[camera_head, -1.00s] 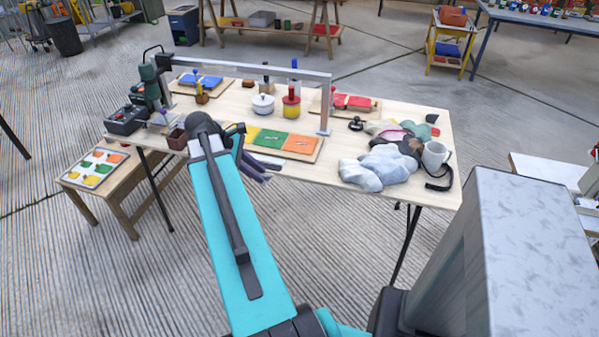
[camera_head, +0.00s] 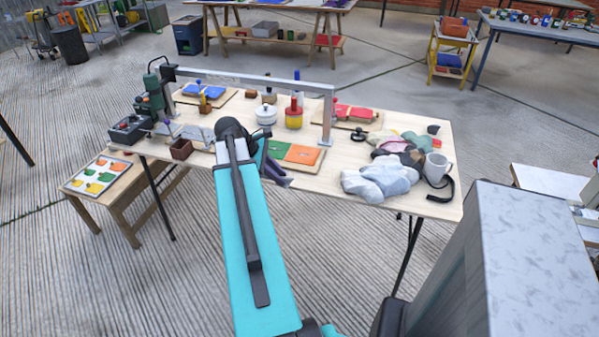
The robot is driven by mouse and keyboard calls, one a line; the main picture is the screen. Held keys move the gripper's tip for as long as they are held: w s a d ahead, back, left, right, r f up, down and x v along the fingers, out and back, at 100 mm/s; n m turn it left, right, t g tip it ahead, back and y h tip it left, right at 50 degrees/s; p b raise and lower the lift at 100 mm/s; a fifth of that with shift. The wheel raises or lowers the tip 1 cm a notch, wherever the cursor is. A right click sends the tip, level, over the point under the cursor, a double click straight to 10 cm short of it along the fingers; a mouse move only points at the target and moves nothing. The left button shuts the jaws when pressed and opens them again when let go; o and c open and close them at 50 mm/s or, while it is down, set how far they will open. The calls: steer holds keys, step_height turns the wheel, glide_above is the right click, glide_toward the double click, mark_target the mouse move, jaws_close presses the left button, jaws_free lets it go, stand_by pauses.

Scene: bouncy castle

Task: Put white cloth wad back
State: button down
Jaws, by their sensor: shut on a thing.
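A pale white-blue cloth wad (camera_head: 382,178) lies crumpled at the front right of the wooden worktable. Behind it lie other crumpled cloths (camera_head: 408,147), greenish, pink and dark. My gripper (camera_head: 279,177) is over the table's front middle, just past the end of my teal arm and left of the pale wad, apart from it. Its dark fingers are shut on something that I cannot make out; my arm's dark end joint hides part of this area.
A white mug (camera_head: 437,167) with a black strap stands right of the cloths. A colored panel board (camera_head: 300,155) lies beside my gripper. A grey metal frame (camera_head: 328,115) spans the table. A white lidded pot (camera_head: 265,113) and a red-yellow container (camera_head: 294,114) stand behind.

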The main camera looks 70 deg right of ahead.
steer(key=s+d+p, duration=0.1)
steer(key=s+d, duration=0.3)
steer(key=d, duration=0.4)
steer(key=shift+s+d+f, duration=0.15)
steer(key=shift+s+f, duration=0.05)
steer(key=shift+f, duration=0.25)
steer(key=shift+f+p, duration=0.65)
steer(key=shift+f, duration=1.1)
steer(key=c, duration=1.6)
jaws_free()
steer(key=shift+o, duration=0.2)
steer(key=shift+w+r, duration=0.1)
steer(key=shift+r, duration=0.05)
steer(key=b+v, duration=0.2)
steer(key=v, duration=0.9)
steer(key=shift+a+r, duration=0.25)
steer(key=shift+a, duration=0.05)
